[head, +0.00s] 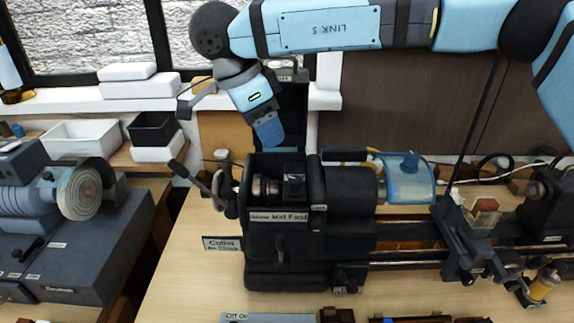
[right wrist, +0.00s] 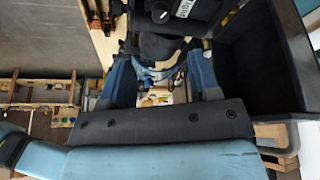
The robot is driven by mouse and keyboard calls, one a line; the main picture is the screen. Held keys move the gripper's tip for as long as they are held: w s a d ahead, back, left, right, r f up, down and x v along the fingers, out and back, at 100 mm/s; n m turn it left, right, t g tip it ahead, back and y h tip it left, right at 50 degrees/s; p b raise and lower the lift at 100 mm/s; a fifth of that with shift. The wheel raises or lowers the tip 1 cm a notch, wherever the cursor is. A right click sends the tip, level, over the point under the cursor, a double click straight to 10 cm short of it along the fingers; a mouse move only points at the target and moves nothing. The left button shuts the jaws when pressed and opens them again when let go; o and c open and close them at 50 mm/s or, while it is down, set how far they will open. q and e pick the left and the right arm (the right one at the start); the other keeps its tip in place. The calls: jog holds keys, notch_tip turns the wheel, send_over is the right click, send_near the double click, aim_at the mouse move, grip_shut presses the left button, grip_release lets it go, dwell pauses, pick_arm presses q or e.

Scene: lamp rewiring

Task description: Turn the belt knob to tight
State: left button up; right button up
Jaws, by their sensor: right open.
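The black lathe headstock (head: 345,200) stands on the pale bench, its front label reading "Mid Fast". My right gripper (head: 268,132) points down above and behind the headstock's left part, in front of a tall black housing (head: 293,107). In the right wrist view, my right gripper (right wrist: 161,62) is open, its two blue fingers apart. A dark rounded part (right wrist: 158,46) shows at the fingertips; I cannot tell whether it is the belt knob or whether it touches them. A small white label (right wrist: 185,8) lies beyond it, too blurred to read surely. My left gripper is out of view.
A blue guard (head: 408,180) and the lathe bed extend right of the headstock. A lever (head: 200,183) sticks out on its left. A grey machine (head: 60,235) stands farther left. White and black trays (head: 153,128) stand behind. Bare bench shows at front left.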

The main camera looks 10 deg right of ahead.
aim_at(295, 179)
jog(key=p+x, duration=0.1)
jog(key=x, duration=0.3)
jog(key=p+x, duration=0.1)
jog(key=x, duration=0.3)
jog(key=p+x, duration=0.1)
jog(key=x, duration=0.3)
jog(key=shift+d+r, duration=0.1)
jog(key=shift+d, duration=0.25)
jog(key=shift+w+d+f, duration=0.1)
jog(key=shift+d+f, duration=0.15)
jog(key=shift+f, duration=0.3)
jog(key=c, duration=0.9)
